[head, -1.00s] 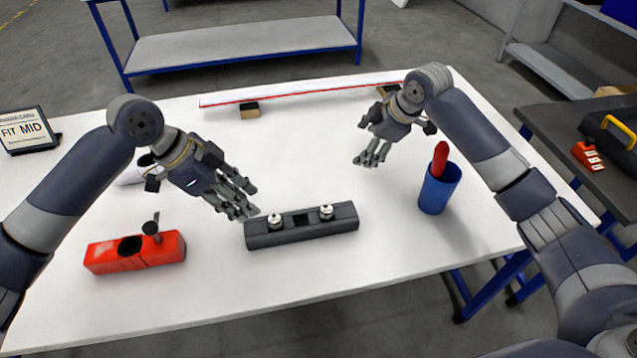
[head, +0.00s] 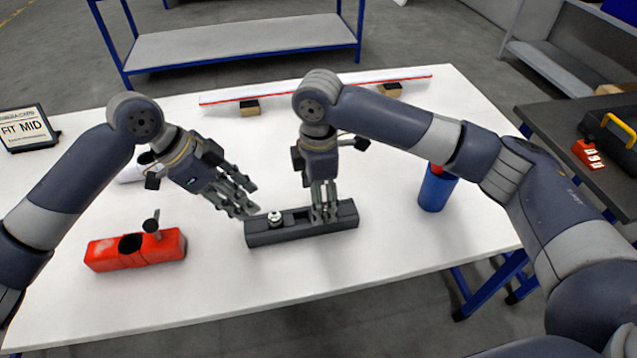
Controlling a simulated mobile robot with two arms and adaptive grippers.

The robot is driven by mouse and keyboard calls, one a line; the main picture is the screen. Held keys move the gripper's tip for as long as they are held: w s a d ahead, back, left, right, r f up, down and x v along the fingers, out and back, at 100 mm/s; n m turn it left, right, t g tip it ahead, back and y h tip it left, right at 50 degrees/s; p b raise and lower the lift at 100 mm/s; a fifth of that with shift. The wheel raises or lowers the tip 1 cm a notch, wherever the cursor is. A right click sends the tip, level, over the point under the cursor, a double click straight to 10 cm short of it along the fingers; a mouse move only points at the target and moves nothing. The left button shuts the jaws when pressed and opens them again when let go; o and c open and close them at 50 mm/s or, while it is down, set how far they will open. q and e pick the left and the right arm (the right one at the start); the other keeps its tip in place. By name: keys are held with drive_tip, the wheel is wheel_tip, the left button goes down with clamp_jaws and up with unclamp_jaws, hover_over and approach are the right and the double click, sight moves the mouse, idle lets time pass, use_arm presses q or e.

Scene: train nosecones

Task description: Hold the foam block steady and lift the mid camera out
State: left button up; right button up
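The dark foam block (head: 292,232) lies near the front middle of the white table. One small silver-topped camera (head: 274,217) stands in its left part, and a dark recess lies right of it. My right gripper (head: 324,217) points straight down at the block's right part, its fingertips at the spot of a second camera, which the fingers hide. Whether they are closed on it I cannot tell. My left gripper (head: 250,198) has its fingers spread beside the block's upper left end, with nothing seen between them; contact with the block is unclear.
A red block (head: 135,262) with a dark hole and an upright part stands left. A blue cup (head: 435,192) stands right, partly behind my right arm. A sign reading "FIT MID" (head: 27,130) stands at far left. A long white bar (head: 300,91) lies across the back.

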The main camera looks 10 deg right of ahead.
wheel_tip(320, 180, down, 7)
drive_tip(key=shift+r, duration=0.1)
idle(0.3)
drive_tip(key=c, duration=1.2)
use_arm(q)
drive_tip(key=o, duration=0.3)
use_arm(e)
drive_tip(key=shift+o, duration=0.2)
use_arm(q)
drive_tip(key=shift+o, duration=0.3)
drive_tip(key=shift+d+r, duration=0.2)
drive_tip(key=shift+d, duration=0.05)
drive_tip(key=m+y, duration=0.4)
approach(274, 216)
drive_tip(key=f, duration=0.3)
drive_tip(key=shift+w+d+f+m+g+y, duration=0.15)
drive_tip(key=shift+d+f+m+g+y, duration=0.1)
drive_tip(key=shift+f+m+g+y, duration=0.1)
drive_tip(key=shift+d+f, duration=0.15)
drive_tip(key=shift+f, duration=0.75)
drive_tip(key=shift+d+f, duration=0.15)
drive_tip(key=shift+f, duration=0.7)
drive_tip(key=shift+d+f, duration=0.2)
drive_tip(key=shift+f, duration=0.7)
